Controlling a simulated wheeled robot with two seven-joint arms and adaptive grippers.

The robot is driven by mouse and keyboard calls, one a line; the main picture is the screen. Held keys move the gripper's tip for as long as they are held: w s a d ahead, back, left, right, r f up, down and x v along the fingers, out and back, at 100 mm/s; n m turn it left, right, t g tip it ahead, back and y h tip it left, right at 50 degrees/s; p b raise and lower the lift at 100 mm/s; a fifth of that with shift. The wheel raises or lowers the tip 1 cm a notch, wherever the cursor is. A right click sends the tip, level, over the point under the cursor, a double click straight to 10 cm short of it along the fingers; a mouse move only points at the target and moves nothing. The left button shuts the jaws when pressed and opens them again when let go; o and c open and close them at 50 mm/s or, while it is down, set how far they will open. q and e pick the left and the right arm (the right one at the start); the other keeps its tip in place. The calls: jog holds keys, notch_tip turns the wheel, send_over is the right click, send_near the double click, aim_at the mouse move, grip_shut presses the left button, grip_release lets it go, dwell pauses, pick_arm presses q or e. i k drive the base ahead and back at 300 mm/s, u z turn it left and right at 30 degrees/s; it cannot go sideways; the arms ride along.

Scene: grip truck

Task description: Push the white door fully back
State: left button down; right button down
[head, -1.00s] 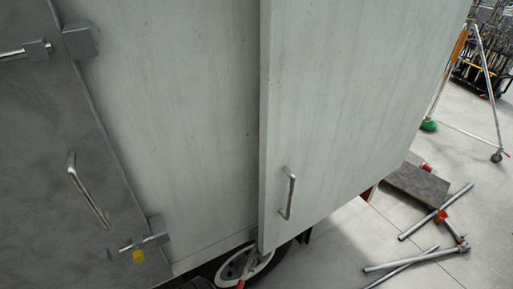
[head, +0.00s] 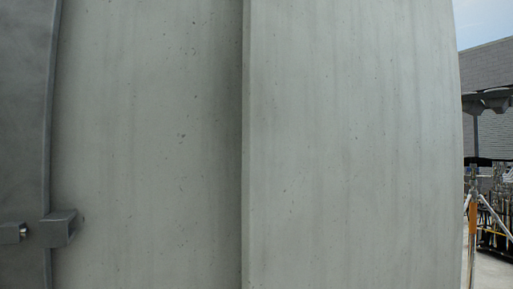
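The white door (head: 350,150) fills the middle and right of the head view as a tall pale, speckled panel. Its left edge stands proud of the pale truck side wall (head: 150,140) and casts a shadow on it. The door's lower part and its handle are outside the view. Neither of my grippers shows.
A dark grey metal panel (head: 22,120) stands at the far left, with a metal latch bracket (head: 60,228) at its edge. At the far right are a brick building (head: 490,70) and racks of stands (head: 493,210) in the distance.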

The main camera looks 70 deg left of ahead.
aim_at(353, 159)
jog(key=z, duration=0.05)
jog(key=i, duration=0.85)
jog(key=u, duration=3.8)
